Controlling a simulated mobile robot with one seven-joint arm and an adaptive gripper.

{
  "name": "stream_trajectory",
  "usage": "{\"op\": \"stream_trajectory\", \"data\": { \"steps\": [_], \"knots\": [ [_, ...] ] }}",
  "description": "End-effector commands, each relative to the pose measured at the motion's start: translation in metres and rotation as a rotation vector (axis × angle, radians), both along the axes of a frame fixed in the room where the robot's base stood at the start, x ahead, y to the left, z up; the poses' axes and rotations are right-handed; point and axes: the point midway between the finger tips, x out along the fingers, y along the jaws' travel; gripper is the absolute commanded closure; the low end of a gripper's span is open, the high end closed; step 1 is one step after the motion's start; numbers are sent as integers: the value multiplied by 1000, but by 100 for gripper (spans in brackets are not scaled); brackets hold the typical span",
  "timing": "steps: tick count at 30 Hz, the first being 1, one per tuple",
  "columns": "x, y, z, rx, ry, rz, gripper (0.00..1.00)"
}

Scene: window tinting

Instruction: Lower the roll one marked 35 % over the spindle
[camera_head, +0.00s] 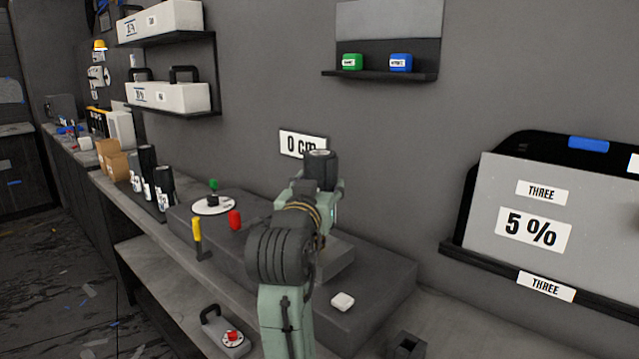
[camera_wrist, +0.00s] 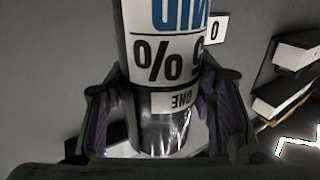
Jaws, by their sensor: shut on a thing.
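My gripper (camera_wrist: 160,88) is shut on roll one (camera_wrist: 157,132), a dark, shiny cylinder with a white label. In the wrist view the label appears upside down, with "ONE" and a partly hidden percent figure ending in 5. In the head view the top of the roll (camera_head: 320,157) stands above my gripper (camera_head: 318,187), about upright, in front of the "0 cm" sign (camera_head: 302,144). I cannot make out the spindle for certain; my arm hides part of the bench. The roll's lower end is also hidden in the head view.
Several dark rolls (camera_head: 163,187) stand at the bench's left. A "5 %" panel (camera_head: 580,210) leans on the right wall.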

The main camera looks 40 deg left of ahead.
Motion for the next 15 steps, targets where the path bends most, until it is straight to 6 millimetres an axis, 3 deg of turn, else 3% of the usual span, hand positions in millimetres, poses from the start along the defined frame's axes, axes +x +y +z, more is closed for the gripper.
{"op": "stream_trajectory", "data": {
  "steps": [15],
  "knots": [
    [0, 0, -37, 2, -1, 0, 88]
  ]
}}
